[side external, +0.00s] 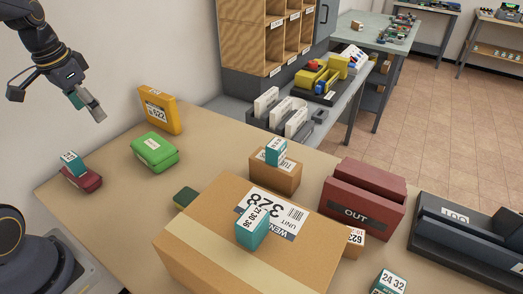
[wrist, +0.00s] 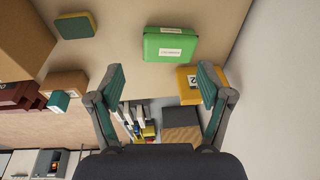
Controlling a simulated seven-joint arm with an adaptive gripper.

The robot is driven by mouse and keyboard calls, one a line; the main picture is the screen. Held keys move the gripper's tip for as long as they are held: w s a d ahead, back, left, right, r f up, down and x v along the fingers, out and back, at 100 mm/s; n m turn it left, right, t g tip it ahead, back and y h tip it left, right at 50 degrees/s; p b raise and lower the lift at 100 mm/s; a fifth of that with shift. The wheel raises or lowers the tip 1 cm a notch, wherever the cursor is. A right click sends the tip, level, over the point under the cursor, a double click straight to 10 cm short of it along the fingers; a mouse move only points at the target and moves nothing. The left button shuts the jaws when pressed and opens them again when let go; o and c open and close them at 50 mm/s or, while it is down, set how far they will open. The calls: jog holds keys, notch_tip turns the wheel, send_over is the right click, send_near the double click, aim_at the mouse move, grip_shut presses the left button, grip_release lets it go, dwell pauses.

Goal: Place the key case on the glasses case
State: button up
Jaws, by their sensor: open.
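No label reading key case or glasses case is legible, so I cannot tell for sure which objects they are. A bright green case (side external: 155,152) with a white label lies on the table; the wrist view shows it too (wrist: 171,45). A dark red case (side external: 82,180) lies at the table's left edge, with a small teal box (side external: 72,163) on top. My gripper (side external: 88,104) is raised above the table's left side, apart from everything. In the wrist view my gripper (wrist: 161,78) is open, with nothing between its fingers.
A yellow box (side external: 158,110) stands behind the green case. A dark green, yellow-edged block (side external: 185,197) lies beside the big cardboard carton (side external: 190,235). A brown box (side external: 275,175) and red OUT holder (side external: 355,205) stand right. Table between the green and red cases is clear.

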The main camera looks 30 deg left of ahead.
jog(key=s+d+r+t, duration=0.1)
jog(key=s+d, duration=0.2)
jog(key=d, duration=0.5)
jog(key=s+d+r+t, duration=0.2)
jog(key=s+d, duration=0.1)
jog(key=d, duration=0.5)
jog(key=shift+s+d+h, duration=0.4)
